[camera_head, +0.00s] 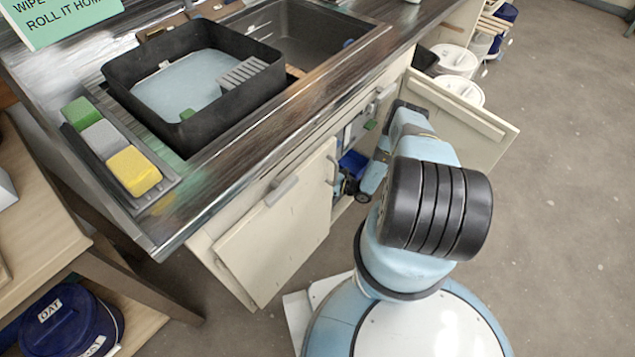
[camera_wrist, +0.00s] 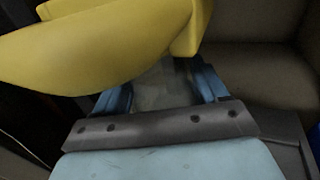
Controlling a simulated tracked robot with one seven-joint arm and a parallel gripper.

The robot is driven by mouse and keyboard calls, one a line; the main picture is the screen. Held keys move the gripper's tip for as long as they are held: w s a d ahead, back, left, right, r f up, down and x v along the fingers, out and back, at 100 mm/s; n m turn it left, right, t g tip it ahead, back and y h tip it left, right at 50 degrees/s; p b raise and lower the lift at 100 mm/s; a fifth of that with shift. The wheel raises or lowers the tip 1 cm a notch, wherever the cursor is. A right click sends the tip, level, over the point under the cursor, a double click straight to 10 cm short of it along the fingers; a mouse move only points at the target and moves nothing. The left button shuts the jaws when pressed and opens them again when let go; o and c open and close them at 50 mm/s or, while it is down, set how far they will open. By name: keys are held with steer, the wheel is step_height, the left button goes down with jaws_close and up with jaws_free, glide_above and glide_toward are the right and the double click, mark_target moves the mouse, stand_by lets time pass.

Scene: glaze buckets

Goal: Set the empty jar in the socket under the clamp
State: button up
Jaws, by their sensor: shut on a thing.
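In the wrist view my gripper (camera_wrist: 162,88) has its two blue fingers shut on a dull, see-through grey thing, apparently the jar (camera_wrist: 158,78). Its upper part is hidden behind a large yellow curved piece (camera_wrist: 90,45), which fills the top left close to the camera. I cannot tell whether this piece is part of the clamp, or whether it touches the jar. In the head view my arm reaches into the open cupboard under the sink, and the jar cannot be made out there. The socket is not recognisable in either view.
Open cupboard doors stand left (camera_head: 275,225) and right (camera_head: 462,122) of my arm. A blue thing (camera_head: 352,164) shows inside the cupboard. Above is the steel counter with a black tub (camera_head: 190,125). White-lidded buckets (camera_head: 456,60) stand beyond the right door. The floor at right is clear.

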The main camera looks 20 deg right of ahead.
steer(key=shift+s+d+f, duration=0.1)
steer(key=shift+s+f, duration=0.05)
steer(key=shift+f, duration=0.35)
steer(key=o, duration=1.4)
steer(key=shift+c, duration=0.2)
steer(key=v, duration=1.2)
